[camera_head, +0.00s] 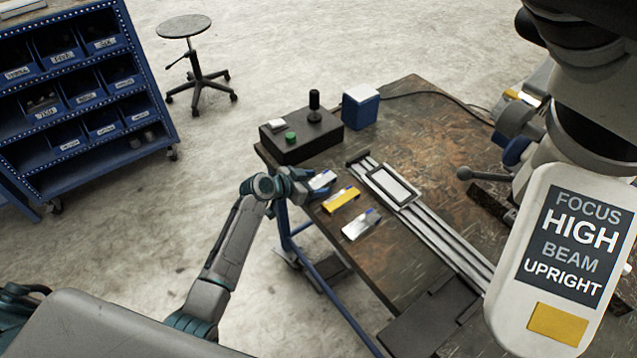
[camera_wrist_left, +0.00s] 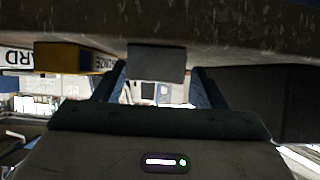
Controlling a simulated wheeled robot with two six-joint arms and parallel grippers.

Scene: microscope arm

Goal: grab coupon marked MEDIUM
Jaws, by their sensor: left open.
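Three small coupon blocks lie in a row near the table's left edge in the head view: a silver one (camera_head: 321,180), a yellow one (camera_head: 341,200) and another silver one (camera_head: 361,224). My left gripper (camera_head: 303,183) is open at the table edge, beside the nearest silver block. In the left wrist view, a plain grey block face (camera_wrist_left: 157,63) shows between the fingers, and the yellow block (camera_wrist_left: 62,57) is to its left with lettering ending "NZE". I cannot read MEDIUM on any block.
A black control box (camera_head: 300,138) with a joystick and green button stands behind the blocks. A blue box (camera_head: 360,106) is beside it. A rail with a framed slide (camera_head: 392,187) runs right of the blocks. The large microscope with a display (camera_head: 570,240) fills the right.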

